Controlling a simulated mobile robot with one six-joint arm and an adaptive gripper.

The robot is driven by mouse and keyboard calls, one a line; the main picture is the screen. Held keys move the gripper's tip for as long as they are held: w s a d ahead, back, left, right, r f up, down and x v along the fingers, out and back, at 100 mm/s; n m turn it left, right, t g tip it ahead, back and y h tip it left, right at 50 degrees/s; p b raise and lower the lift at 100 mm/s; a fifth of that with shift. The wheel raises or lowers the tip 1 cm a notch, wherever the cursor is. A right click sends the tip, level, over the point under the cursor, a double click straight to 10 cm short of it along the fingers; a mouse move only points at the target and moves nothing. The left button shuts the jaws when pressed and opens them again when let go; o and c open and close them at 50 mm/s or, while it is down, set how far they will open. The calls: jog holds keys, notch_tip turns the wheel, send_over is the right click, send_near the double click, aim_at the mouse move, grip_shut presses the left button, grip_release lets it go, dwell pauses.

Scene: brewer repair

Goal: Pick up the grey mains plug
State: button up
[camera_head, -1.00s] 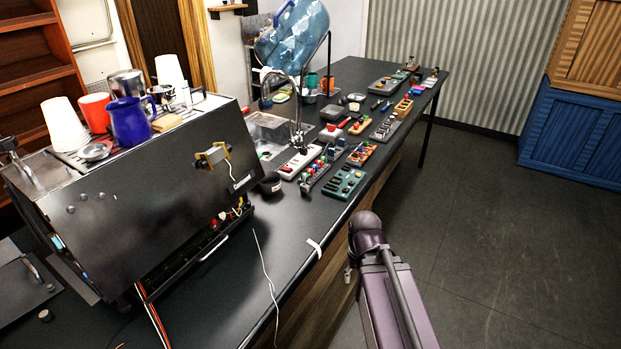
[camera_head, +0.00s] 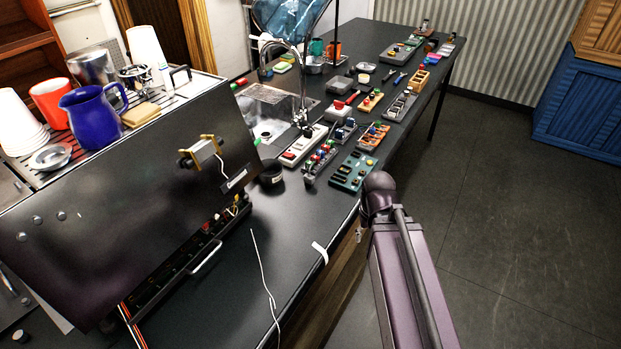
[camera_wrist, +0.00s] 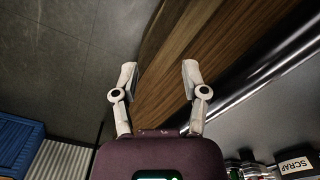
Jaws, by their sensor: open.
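I cannot pick out a grey mains plug for certain in either view. A thin white cord (camera_head: 265,279) lies on the black counter (camera_head: 225,285) in front of the brewer (camera_head: 120,210), with no plug clearly visible on it. My gripper (camera_wrist: 160,75) is open and empty in the wrist view, its two fingers apart in front of the counter's wooden side (camera_wrist: 165,60). In the head view my arm hangs beyond the counter's right edge and mostly hides the gripper.
A white strip (camera_head: 320,252) lies near the counter edge. A black tub (camera_head: 271,174), a power strip (camera_head: 304,145) and several parts trays stand farther back. A blue jug (camera_head: 94,112) and cups stand on the brewer. The floor (camera_head: 500,220) at right is clear.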

jog(key=shift+a, duration=0.15)
jog(key=shift+o, duration=0.7)
notch_tip(320, 180, up, 18)
jog(key=n+p, duration=1.1)
jog(key=p, duration=0.7)
send_over(309, 181)
jog(key=w+d, duration=0.1)
jog(key=w, duration=0.1)
jog(key=shift+a+r, duration=0.15)
jog(key=shift+a, duration=0.1)
notch_tip(309, 181, down, 9)
jog(key=b, duration=0.8)
jog(key=shift+r, duration=0.15)
